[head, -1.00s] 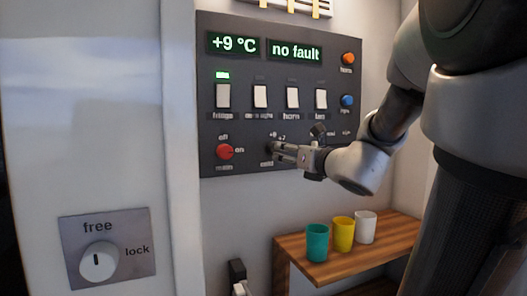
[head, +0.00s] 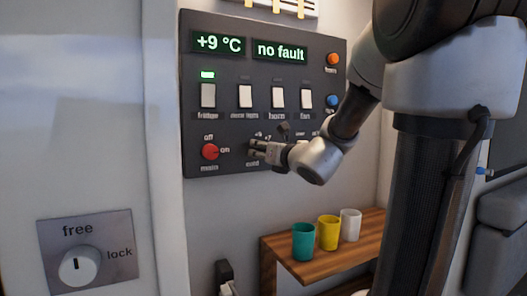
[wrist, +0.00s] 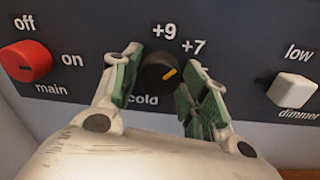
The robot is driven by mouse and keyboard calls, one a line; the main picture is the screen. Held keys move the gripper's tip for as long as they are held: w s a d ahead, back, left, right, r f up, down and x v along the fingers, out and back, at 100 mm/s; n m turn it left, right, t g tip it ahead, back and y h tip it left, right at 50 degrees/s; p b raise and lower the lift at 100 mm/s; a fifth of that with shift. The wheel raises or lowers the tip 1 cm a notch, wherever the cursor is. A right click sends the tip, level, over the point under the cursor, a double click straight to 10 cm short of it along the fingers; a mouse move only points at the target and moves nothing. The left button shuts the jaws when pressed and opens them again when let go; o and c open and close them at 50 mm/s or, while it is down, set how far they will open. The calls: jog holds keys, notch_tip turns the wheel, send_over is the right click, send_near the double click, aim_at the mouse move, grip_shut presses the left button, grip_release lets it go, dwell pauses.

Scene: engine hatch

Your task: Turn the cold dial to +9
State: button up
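The cold dial (wrist: 158,73) is a round black knob with a yellow pointer mark, on the dark panel. My gripper (wrist: 158,82) is open, with one green-padded finger on each side of the dial. Small gaps seem to show between pads and knob; contact is unclear. In the head view my gripper (head: 257,150) is at the panel's lower part and mostly hides the dial. The temperature display (head: 220,43) reads +9 °C.
The red main knob (wrist: 26,61) is left of the dial, and the white dimmer knob (wrist: 292,87) is right. Several white switches (head: 246,97) are above. A wooden shelf (head: 318,268) with three cups is below. A free/lock knob (head: 78,266) is at lower left.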

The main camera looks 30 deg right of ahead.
jog(key=c, duration=0.4)
jog(key=shift+c, duration=0.2)
jog(key=shift+n, duration=0.3)
jog(key=n, duration=0.4)
jog(key=shift+r+n, duration=0.1)
jog(key=shift+n, duration=2)
jog(key=o, duration=1)
